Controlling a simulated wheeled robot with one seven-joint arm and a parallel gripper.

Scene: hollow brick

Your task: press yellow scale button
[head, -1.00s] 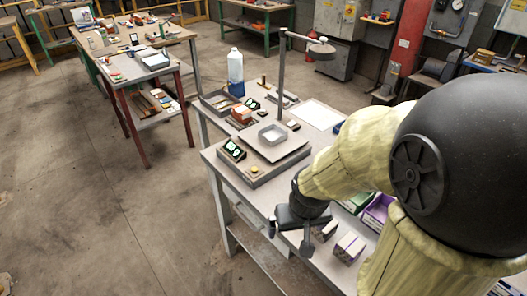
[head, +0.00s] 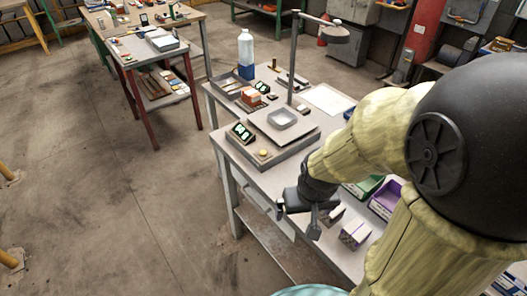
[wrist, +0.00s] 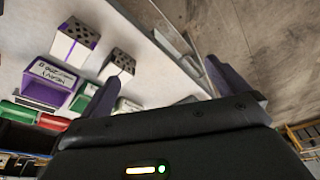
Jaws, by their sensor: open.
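The scale (head: 262,165) stands on the workbench with a tilted lit display (head: 242,132) at its left. Its round yellow button (head: 264,154) shows on the front ledge, uncovered. A square metal tray (head: 283,119) sits on the weighing plate. My gripper (head: 297,219) is in front of and below the scale in the picture, near the bench's front edge, apart from the button. In the wrist view, its two dark fingers (wrist: 157,84) are spread with nothing between them. The scale and button do not show in the wrist view.
Two hollow bricks stand right of my gripper, one partly hidden (head: 333,212) and one clearer (head: 354,233). Purple (head: 384,201) and green (head: 363,188) bins lie beyond. A lamp post (head: 293,60) rises behind the scale, near a bottle (head: 246,55). The floor left of the bench is clear.

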